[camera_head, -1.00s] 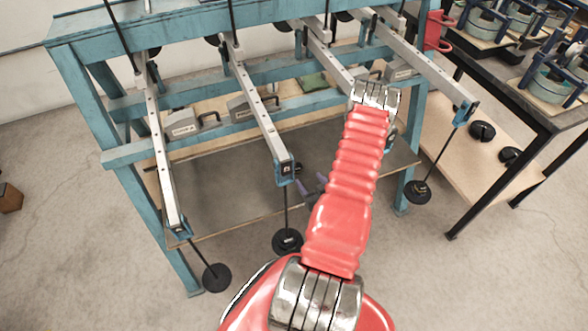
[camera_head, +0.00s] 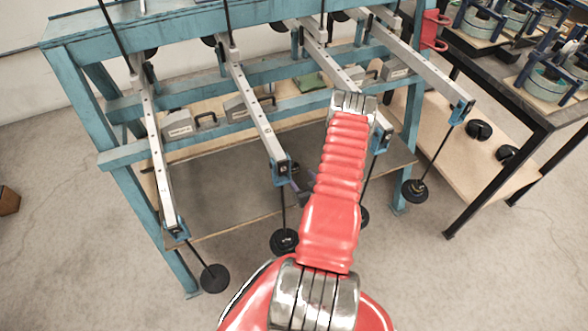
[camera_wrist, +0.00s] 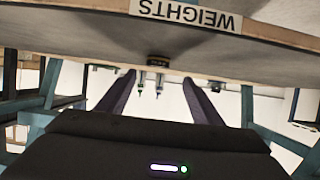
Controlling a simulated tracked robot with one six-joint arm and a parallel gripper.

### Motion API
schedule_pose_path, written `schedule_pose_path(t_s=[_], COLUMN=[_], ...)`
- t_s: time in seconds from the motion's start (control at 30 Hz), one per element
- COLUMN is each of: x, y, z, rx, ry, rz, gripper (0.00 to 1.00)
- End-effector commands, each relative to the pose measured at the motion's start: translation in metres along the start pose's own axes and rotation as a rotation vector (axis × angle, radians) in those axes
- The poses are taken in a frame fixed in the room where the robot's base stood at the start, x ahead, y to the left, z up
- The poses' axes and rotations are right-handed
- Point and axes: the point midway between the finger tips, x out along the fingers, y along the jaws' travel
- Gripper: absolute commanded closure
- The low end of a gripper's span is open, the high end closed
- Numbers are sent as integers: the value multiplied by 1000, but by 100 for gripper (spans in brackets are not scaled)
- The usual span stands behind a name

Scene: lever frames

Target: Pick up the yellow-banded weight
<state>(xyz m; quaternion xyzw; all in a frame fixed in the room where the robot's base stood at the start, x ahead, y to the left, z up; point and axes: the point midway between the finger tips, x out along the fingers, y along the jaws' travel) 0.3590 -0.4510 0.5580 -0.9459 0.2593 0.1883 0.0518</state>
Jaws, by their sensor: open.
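In the wrist view, a small dark round weight (camera_wrist: 157,61) sits at the edge of the board marked WEIGHTS. A faint yellowish marking shows on it, but it is too small to be sure this is a yellow band. My gripper (camera_wrist: 158,77) is open, with its two dark fingers spread to either side of the weight's line and nothing between them. In the head view my red arm covers most of the gripper; only a dark purple finger part (camera_head: 302,190) shows left of the arm. I cannot make out the small weight there.
A blue frame (camera_head: 75,110) carries several metal levers. Black discs hang from them on rods, including the left disc (camera_head: 214,278), middle disc (camera_head: 284,241) and right disc (camera_head: 414,190). A grey shelf (camera_head: 215,190) lies below the levers. A dark table (camera_head: 540,115) stands at right.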

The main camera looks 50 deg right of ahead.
Motion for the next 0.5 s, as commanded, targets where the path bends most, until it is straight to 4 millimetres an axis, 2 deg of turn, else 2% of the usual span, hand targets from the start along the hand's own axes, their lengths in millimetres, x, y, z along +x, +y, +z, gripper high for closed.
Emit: schedule_pose_path(t_s=[0.1,0.2,0.5], x=[18,26,29], y=[0,1,1], z=[0,0,0], rx=[-3,-1,0], ry=[1,1,0], rz=[-1,0,2], gripper=[40,40,40])
